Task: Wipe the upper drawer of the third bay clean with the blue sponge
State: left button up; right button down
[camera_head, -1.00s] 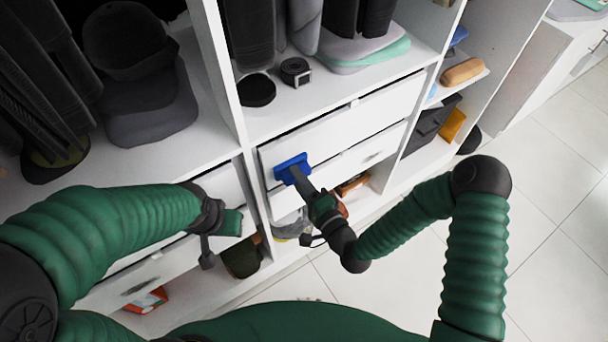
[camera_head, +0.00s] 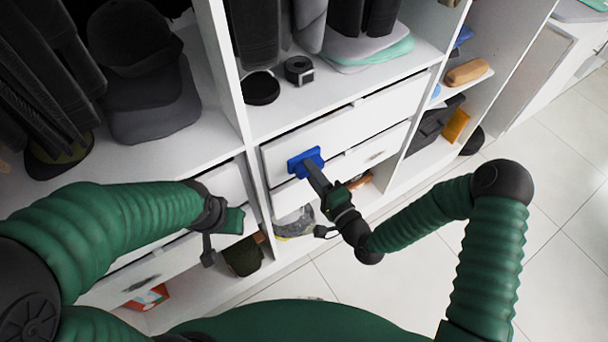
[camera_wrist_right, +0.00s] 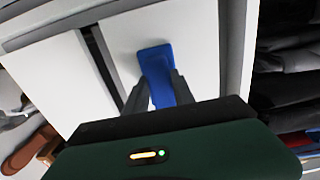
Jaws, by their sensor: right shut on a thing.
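The blue sponge (camera_head: 306,163) is held by my right gripper (camera_head: 315,176) against or very close to the white front of the upper drawer (camera_head: 350,123), near its left end. In the right wrist view the sponge (camera_wrist_right: 157,70) stands between the two fingers of my right gripper (camera_wrist_right: 163,95), with the white drawer front (camera_wrist_right: 195,40) behind it. I cannot tell whether the sponge is pressed on the surface. No dirt is visible on the part of the upper drawer front that shows. My left gripper (camera_head: 210,240) hangs at the left bay; its jaws are not clear.
Shelves above hold a belt (camera_head: 298,69) and folded clothes (camera_head: 375,50). Shoes lie in the cubby below. A bay with small items is at right. Tiled floor (camera_head: 450,270) is free at right.

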aim_at(323, 166)
jog(key=w+d, duration=0.2)
jog(key=d, duration=0.1)
jog(key=shift+w+d, duration=0.1)
jog(key=shift+s+a, duration=0.9)
jog(key=shift+a, duration=0.35)
jog(key=shift+s+a, duration=0.85)
jog(key=shift+a, duration=0.4)
jog(key=shift+s+a, duration=0.9)
jog(key=shift+a, duration=0.35)
jog(key=shift+w+d, duration=0.9)
jog(key=shift+d, duration=0.3)
jog(key=shift+w+d, duration=0.85)
jog(key=shift+d, duration=0.4)
jog(key=shift+w+d, duration=0.9)
jog(key=shift+d, duration=0.3)
jog(key=shift+w+d, duration=0.7)
jog(key=shift+d, duration=0.3)
jog(key=v, duration=0.7)
jog(key=shift+p, duration=0.35)
